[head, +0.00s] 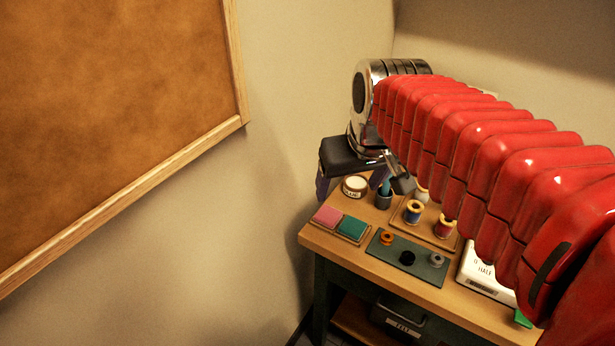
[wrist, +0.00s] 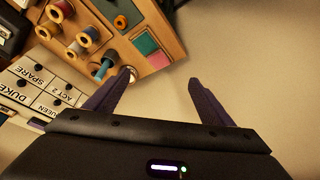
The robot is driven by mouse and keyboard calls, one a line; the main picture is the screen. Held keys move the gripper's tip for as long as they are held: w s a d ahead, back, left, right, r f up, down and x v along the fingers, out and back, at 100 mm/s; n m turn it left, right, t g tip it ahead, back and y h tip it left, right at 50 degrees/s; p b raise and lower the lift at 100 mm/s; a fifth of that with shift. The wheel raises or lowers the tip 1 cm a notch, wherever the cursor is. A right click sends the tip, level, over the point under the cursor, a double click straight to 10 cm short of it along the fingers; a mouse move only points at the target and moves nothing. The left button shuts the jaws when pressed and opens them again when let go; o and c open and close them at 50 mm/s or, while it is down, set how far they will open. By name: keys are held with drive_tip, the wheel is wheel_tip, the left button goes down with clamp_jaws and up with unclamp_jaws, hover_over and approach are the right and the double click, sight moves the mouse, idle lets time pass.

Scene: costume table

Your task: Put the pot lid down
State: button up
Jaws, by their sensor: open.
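A small round cream pot (head: 355,187) with dark lettering stands at the table's back left corner in the head view. Its top looks pale and round; I cannot tell whether that is the lid. I make out no separate lid. My gripper (head: 349,174) is by the pot in the head view, mostly hidden behind its dark body. A pale bit of something, perhaps the pot, shows by the left fingertip.
A cup with a teal brush (head: 385,189) stands right of the pot. Pink and teal pads (head: 340,222), thread spools (head: 413,211) and a green tray (head: 422,266) with small round items crowd the table. Labelled drawers (wrist: 38,88) show in the wrist view.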

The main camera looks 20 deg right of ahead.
drive_tip(key=s+a+f+t, duration=0.1)
drive_tip(key=s+a+f, duration=0.3)
drive_tip(key=s, duration=0.5)
drive_tip(key=shift+s+a, duration=0.35)
drive_tip(key=shift+a, duration=0.25)
drive_tip(key=shift+d+f, duration=0.1)
